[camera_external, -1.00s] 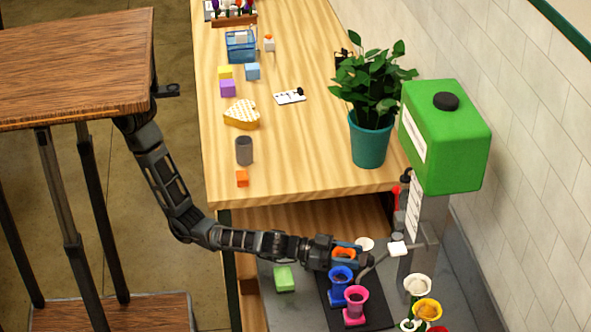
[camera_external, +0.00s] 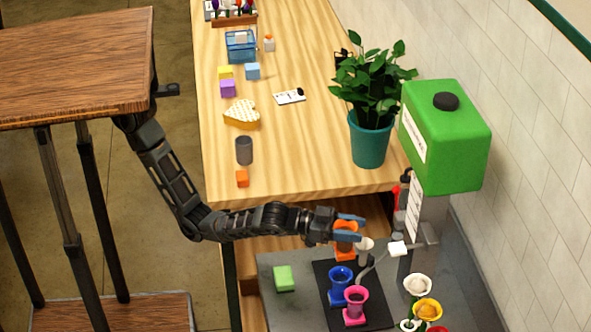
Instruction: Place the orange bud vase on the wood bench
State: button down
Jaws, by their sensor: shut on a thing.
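The orange bud vase (camera_external: 344,244) is between the fingers of my gripper (camera_external: 350,226), which is shut on it. The gripper holds it upright above the back of the dark mat (camera_external: 322,268), in front of the bench's near edge. The fingers hide part of the vase's upper body. The wood bench (camera_external: 300,140) stretches away behind the gripper, with its top higher in the picture.
A blue vase (camera_external: 340,285), a pink vase (camera_external: 355,305) and a white vase (camera_external: 364,250) stand nearby. A green block (camera_external: 284,278) lies left.

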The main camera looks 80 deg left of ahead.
jog(key=w+a+f+n+y+p, duration=0.1)
jog(key=w+a+n+y, duration=0.2)
jog(key=a, duration=0.5)
jog(key=w+a+f+n+y+p, duration=0.1)
jog(key=a+n+y, duration=0.1)
jog(key=a+y, duration=0.4)
jog(key=w+a+f+n+y+p, duration=0.1)
jog(key=w+a+n+y, duration=0.15)
jog(key=a, duration=0.65)
jog(key=s+a+f+n+y+b, duration=0.1)
jog(key=s+a+f, duration=0.3)
jog(key=f, duration=0.7)
jog(key=s+a+f+y+b, duration=0.1)
jog(key=s+a+f, duration=0.3)
jog(key=a+f, duration=0.5)
jog(key=s+a+f+n+y+b, duration=0.1)
jog(key=s+a+f, duration=0.3)
jog(key=f, duration=0.9)
jog(key=a+y, duration=0.1)
jog(key=a, duration=0.2)
jog(key=shift+s+n+g, duration=0.15)
jog(key=shift+n+g, duration=0.2)
jog(key=shift+g, duration=0.05)
